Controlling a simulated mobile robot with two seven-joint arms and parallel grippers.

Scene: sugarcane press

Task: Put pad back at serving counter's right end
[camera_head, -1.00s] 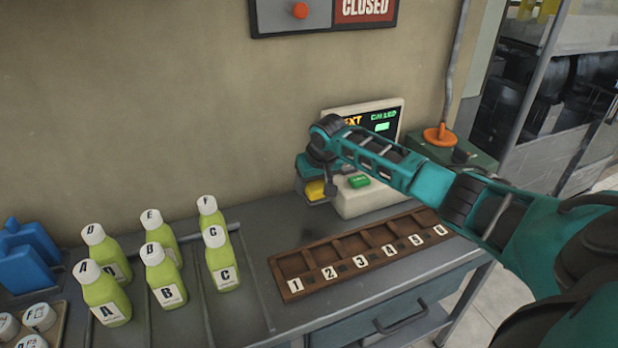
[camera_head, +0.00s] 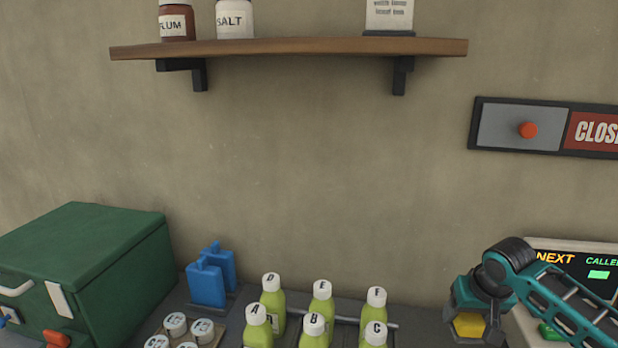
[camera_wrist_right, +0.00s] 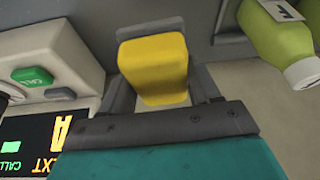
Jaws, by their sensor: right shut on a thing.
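My right gripper (camera_head: 468,328) is at the lower right of the head view, just left of the queue display. It is shut on the yellow pad (camera_head: 469,325). In the right wrist view the yellow pad (camera_wrist_right: 153,65) sits between the two grey fingers. The grey serving counter (camera_wrist_right: 90,15) shows at the top of that view. I cannot tell whether the pad touches it. My left gripper is not in view.
The display (camera_head: 585,258) with a green call button (camera_wrist_right: 33,75) stands close beside my right gripper. Several green bottles (camera_head: 322,300) stand left of it. Blue items (camera_head: 207,282) and a green box (camera_head: 85,270) are farther left. A shelf (camera_head: 290,47) hangs above.

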